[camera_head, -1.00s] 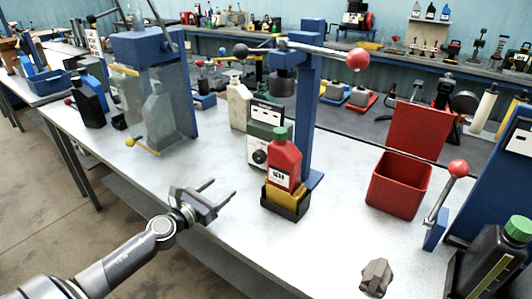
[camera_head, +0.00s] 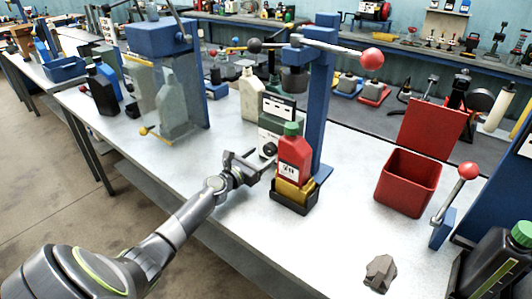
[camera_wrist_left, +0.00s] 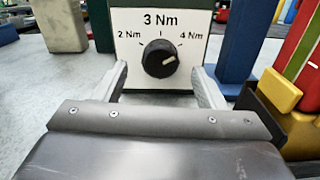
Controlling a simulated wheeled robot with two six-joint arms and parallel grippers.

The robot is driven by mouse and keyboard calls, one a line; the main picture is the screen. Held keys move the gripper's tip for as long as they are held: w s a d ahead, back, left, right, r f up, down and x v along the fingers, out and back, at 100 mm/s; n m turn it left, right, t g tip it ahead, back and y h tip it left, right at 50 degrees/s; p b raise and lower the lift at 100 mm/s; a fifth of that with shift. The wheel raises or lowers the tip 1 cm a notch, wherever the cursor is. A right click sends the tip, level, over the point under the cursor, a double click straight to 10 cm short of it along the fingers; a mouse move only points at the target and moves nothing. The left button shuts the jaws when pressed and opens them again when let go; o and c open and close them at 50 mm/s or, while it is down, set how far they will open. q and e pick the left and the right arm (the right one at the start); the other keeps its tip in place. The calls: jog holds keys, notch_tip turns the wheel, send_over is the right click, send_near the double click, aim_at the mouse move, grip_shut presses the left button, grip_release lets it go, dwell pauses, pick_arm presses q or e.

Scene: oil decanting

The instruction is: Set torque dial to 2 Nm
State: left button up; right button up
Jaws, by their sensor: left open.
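The black torque dial (camera_wrist_left: 159,59) sits on the white front panel (camera_wrist_left: 190,20) of a small box. The panel reads "3 Nm" at the top, "2 Nm" at the left and "4 Nm" at the right. The dial's pale pointer mark is turned toward the upper right, near the 4 Nm side. My left gripper (camera_wrist_left: 160,85) is open, its fingers apart to the left and right of the dial and a little below its middle. Contact cannot be told. In the head view the box (camera_head: 277,112) stands behind my left gripper (camera_head: 262,162), and the dial is partly hidden. My right gripper is out of view.
A red bottle (camera_head: 294,155) with a green cap stands in a yellow and black holder (camera_head: 290,195) just right of my left gripper. A blue press column (camera_head: 318,110) rises behind it. A red bin (camera_head: 405,185) stands further right.

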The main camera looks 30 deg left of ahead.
aim_at(267, 151)
pick_arm(q)
jog(key=shift+w+d+b, duration=0.15)
jog(key=shift+w+b, duration=0.15)
jog(key=shift+w, duration=1.6)
jog(key=c, duration=1)
